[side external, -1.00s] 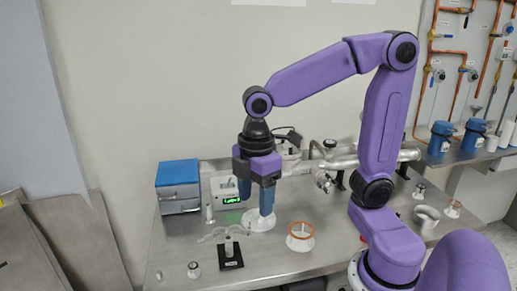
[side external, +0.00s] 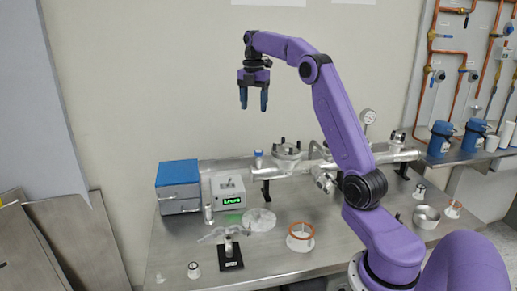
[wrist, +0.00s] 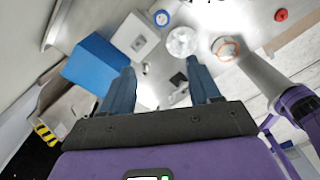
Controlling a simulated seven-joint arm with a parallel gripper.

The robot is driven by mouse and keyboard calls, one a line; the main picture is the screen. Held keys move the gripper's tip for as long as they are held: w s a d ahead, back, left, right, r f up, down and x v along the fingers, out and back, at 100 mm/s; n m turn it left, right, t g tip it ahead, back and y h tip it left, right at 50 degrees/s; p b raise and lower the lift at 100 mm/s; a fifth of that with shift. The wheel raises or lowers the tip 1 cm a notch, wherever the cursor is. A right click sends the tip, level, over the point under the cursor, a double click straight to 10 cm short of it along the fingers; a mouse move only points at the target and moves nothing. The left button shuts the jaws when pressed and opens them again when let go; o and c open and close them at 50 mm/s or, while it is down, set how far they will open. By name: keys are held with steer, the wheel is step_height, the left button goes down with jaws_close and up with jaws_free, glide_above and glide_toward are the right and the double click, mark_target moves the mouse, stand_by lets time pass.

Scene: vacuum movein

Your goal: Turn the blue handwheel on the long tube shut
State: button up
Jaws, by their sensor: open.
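The long metal tube (side external: 325,165) runs along the back of the bench on black supports. A small blue handwheel (side external: 258,153) sits on top of a short stem near its left end. In the wrist view the blue handwheel (wrist: 161,18) seems to be the blue disc near the top edge. My gripper (side external: 254,105) is open and empty, pointing down, high above the bench and above the handwheel in the side view, well apart from it. In the wrist view its two blue fingers (wrist: 160,70) are spread with nothing between them.
A blue box (side external: 178,178) and a grey display unit (side external: 228,190) stand left of the tube. A clear disc (side external: 260,219), an orange-rimmed ring (side external: 301,236) and a black-based post (side external: 231,255) stand in front. A flanged port (side external: 287,150) rises from the tube right of the handwheel.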

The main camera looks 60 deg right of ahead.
steer(key=d, duration=0.2)
glide_toward(259, 151)
step_height(259, 151, down, 9)
steer(key=shift+w+r, duration=0.1)
steer(key=shift+r, duration=0.1)
stand_by(0.4)
steer(key=shift+c, duration=0.3)
steer(key=c, duration=1)
